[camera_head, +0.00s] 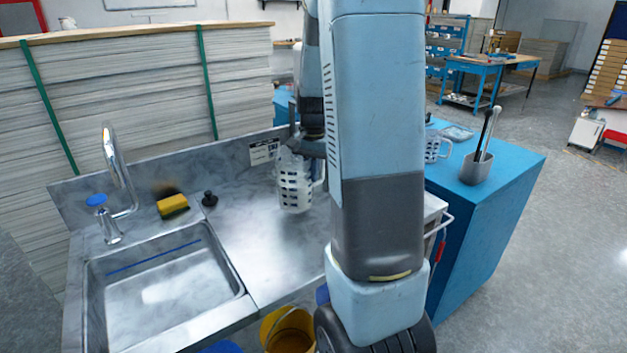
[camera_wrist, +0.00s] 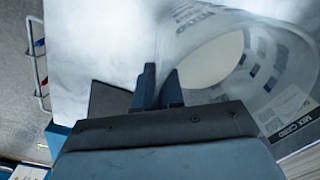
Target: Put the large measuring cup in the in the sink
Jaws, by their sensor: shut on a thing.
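My gripper (camera_head: 308,146) is shut on the rim of a large clear measuring cup (camera_head: 295,188) with dark markings. The cup hangs upright over the steel counter, to the right of the sink (camera_head: 165,285); I cannot tell how far its base is above the counter. In the wrist view my gripper (camera_wrist: 157,84) pinches the cup's wall, and the cup (camera_wrist: 262,75) fills the upper right. The sink basin at the lower left holds only a thin blue strip along its far side.
A faucet (camera_head: 122,185) stands behind the sink. A yellow sponge (camera_head: 173,206) and a black stopper (camera_head: 209,199) lie behind the basin. A blue cabinet (camera_head: 500,205) at the right bears another cup (camera_head: 433,149) and a grey holder (camera_head: 477,167). A yellow bucket (camera_head: 289,332) stands below the counter.

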